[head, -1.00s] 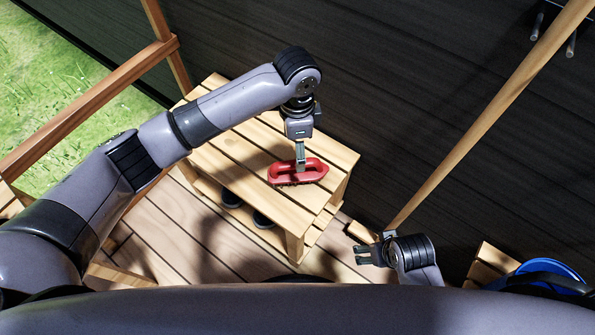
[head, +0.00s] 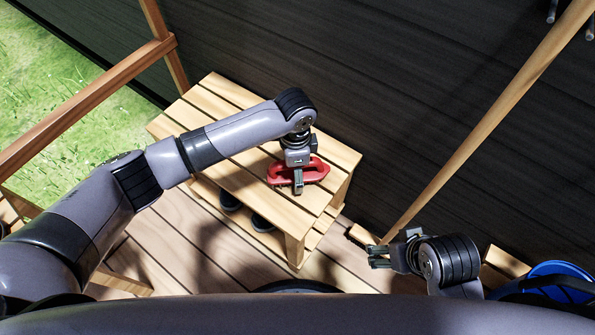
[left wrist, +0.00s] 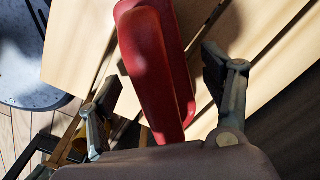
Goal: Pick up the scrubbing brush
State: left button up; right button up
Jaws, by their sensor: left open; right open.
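The red scrubbing brush (head: 313,172) lies on the slatted wooden bench (head: 228,92), near its right end. My left gripper (head: 298,188) is over the brush from above and hides part of it. In the left wrist view the brush (left wrist: 158,70) lies between the two spread fingers of my left gripper (left wrist: 160,95), with a gap on each side. Whether the fingertips reach down beside the brush is hard to tell. My right gripper (head: 380,256) is open and empty at the lower right, away from the bench.
Dark shoes (head: 230,200) stand on the bench's lower shelf. A long wooden pole (head: 490,118) leans at the right, near my right gripper. A dark wall (head: 400,90) rises behind the bench. A wooden railing (head: 85,105) and grass are at left. A blue round object (head: 560,275) is at lower right.

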pick_arm(q)
jog(key=shift+f, duration=0.1)
jog(key=shift+c, duration=0.6)
jog(key=c, duration=1.4)
jog(key=shift+o, duration=0.2)
jog(key=shift+r, duration=0.45)
notch_tip(320, 180, up, 2)
jog(key=shift+r+p, duration=0.2)
jog(key=shift+p, duration=0.4)
notch_tip(320, 180, up, 8)
jog(key=shift+w+r+p, duration=0.1)
jog(key=shift+p, duration=1.05)
notch_tip(320, 180, up, 8)
jog(key=p, duration=0.1)
jog(key=shift+r+p, duration=0.25)
jog(key=shift+p, duration=0.15)
pick_arm(e)
notch_tip(320, 180, down, 15)
jog(key=g, duration=0.1)
jog(key=shift+w+a+f, duration=0.2)
jog(key=shift+w, duration=0.05)
